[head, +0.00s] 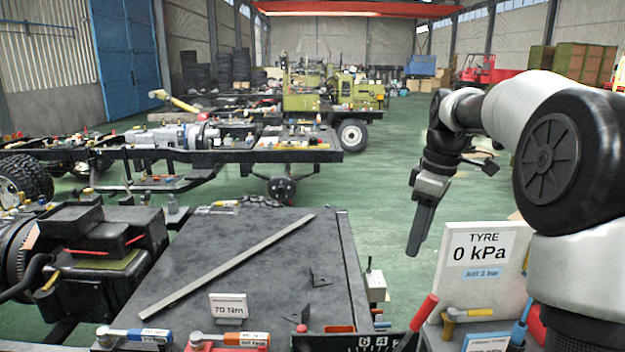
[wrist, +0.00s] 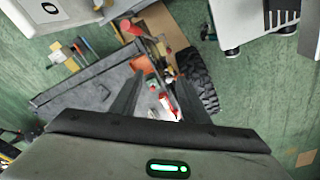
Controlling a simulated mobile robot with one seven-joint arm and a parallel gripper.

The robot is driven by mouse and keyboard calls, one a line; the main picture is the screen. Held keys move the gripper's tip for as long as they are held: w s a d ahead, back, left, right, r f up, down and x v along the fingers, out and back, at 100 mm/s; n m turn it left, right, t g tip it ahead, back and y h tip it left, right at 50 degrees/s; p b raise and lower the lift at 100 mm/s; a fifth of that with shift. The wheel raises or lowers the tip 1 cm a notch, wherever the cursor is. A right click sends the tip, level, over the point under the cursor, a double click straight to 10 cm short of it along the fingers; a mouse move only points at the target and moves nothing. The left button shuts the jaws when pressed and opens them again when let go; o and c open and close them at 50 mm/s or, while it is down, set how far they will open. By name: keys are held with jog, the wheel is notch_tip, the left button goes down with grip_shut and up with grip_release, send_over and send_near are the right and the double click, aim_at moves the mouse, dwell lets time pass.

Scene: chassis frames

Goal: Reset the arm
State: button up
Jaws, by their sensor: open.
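My arm (head: 560,150) stands at the right of the head view, bent at the elbow, with its forearm hanging down. My gripper (head: 415,240) points downward over the green floor, to the right of the dark bench top. In the wrist view my gripper (wrist: 163,80) shows two dark fingers spread apart, with nothing between them that I can see it holding. Below the fingers in that view lie several small tools and a black tyre (wrist: 197,80), apart from the fingers as far as I can tell.
A dark bench top (head: 230,265) with a long grey bar (head: 230,267) is at front centre. A white "TYRE 0 kPa" sign (head: 475,255) stands right of it, near a red-handled tool (head: 424,312). Chassis frames (head: 240,155) fill the left. Green floor (head: 390,190) behind my gripper is clear.

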jog(key=s+a+r+m+t+h, duration=0.1)
jog(key=s+a+r+m, duration=0.2)
jog(key=s, duration=0.4)
jog(key=s+a+r+m+t+h, duration=0.1)
jog(key=s+a+m, duration=0.25)
jog(key=s, duration=0.45)
jog(key=s+a+f+m+t, duration=0.1)
jog(key=s+f+m, duration=0.3)
jog(key=s, duration=0.7)
jog(key=shift+s+a+f+m+t+y, duration=0.2)
jog(key=shift+f+m+t+y, duration=0.2)
jog(key=shift+f+t, duration=0.5)
jog(key=shift+d, duration=0.1)
